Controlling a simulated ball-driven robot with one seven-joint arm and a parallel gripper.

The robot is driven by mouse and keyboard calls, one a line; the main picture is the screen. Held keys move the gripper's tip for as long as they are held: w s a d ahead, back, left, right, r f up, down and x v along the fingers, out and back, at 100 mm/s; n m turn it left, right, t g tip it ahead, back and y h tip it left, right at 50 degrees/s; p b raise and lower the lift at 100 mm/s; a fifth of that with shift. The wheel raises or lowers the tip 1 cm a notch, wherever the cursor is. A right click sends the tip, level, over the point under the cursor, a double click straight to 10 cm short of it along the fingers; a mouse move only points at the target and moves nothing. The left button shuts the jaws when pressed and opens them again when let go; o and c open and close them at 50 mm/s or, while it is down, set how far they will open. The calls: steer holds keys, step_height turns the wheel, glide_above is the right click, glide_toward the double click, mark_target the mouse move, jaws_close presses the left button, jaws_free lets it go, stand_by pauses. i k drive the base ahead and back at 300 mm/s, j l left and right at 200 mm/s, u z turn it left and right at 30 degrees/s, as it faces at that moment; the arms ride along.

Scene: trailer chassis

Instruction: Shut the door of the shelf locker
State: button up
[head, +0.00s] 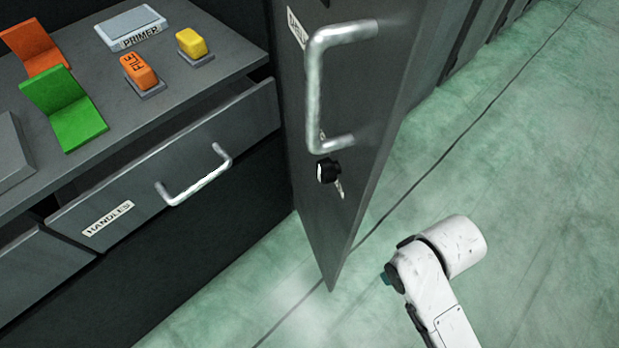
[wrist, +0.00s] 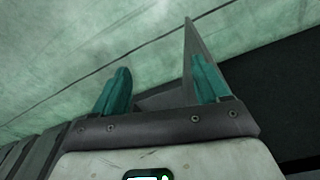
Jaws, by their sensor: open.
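The grey locker door (head: 345,225) stands swung open in the middle of the head view, jutting out over the green floor. It carries a silver bar handle (head: 315,95) and a black knob or lock (head: 328,171) below it. In the wrist view, my gripper (wrist: 161,66) shows two teal fingers spread apart with nothing gripped. A thin upright grey panel, apparently the door (wrist: 188,62), rises behind the right finger; I cannot tell if they touch. In the head view, my white arm is at the lower right, right of the door, with the fingers mostly hidden.
A drawer labelled HANDLES (head: 175,172) is partly pulled out left of the door. The worktop (head: 205,20) above holds a green bracket (head: 72,125), an orange bracket (head: 38,50), a PRIMER box (head: 133,27) and small orange and yellow blocks. Green floor (head: 520,170) at the right is clear.

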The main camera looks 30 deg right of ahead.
mark_target(351, 70)
steer(key=k+j+z, duration=0.15)
steer(key=j, duration=1.35)
steer(key=i, duration=0.1)
